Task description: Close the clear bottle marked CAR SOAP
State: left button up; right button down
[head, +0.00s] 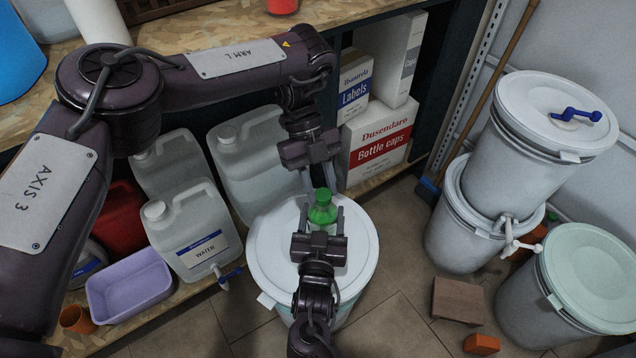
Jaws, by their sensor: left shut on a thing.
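The clear bottle (321,220) stands on the white lid of a drum, with green showing in its upper part. Its label cannot be read from here. A green cap (323,196) is at the bottle's mouth; whether it is seated or threaded cannot be told. My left gripper (319,185) comes from behind, shut on the green cap, with a finger at each side. My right gripper (321,217) comes from the front, low at the bottle's body, one finger at each side. Whether its fingers press on the bottle cannot be told. The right gripper's palm hides the bottle's base.
The drum's white lid (268,258) is otherwise clear. A WATER canister (183,232) and a lilac tub (130,285) stand left on the low shelf. Cartons (378,140) stand behind. Stacked drums (530,150) and a green-lidded drum (590,280) stand right. A brown block (458,300) lies on the floor.

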pick_arm(q)
jog(key=shift+s+d+f+m+y, duration=0.15)
jog(key=shift+m+y, duration=0.25)
jog(key=shift+m, duration=0.4)
jog(key=shift+w+r+m, duration=0.2)
jog(key=shift+m, duration=0.1)
jog(key=o, duration=0.9)
jog(key=shift+w, duration=0.1)
jog(key=shift+r, duration=2.35)
jog(key=shift+c, duration=0.2)
